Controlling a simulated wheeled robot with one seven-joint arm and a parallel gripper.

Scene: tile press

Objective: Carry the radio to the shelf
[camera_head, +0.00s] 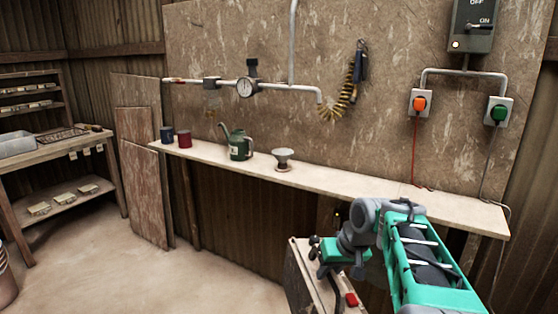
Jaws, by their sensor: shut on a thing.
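My gripper (333,270) reaches down at the lower centre-right, at the end of my green and grey arm. Its fingers are largely hidden by its own body, and what they close on is not clear. Right below is a box-like thing with a pale top and worn brown side (300,279); a small red part (351,299) shows on top. I cannot tell whether this box is the radio or a stand under it; no other radio shows. The long pale wall shelf (345,184) lies beyond and above my gripper, with its right part bare.
On the wall shelf stand a blue mug (167,134), a red mug (184,139), a green kettle (240,147) and a dripper (283,159). A wooden rack (112,174) stands at the left. Cables hang at the shelf's right end. The floor (190,270) is clear at centre left.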

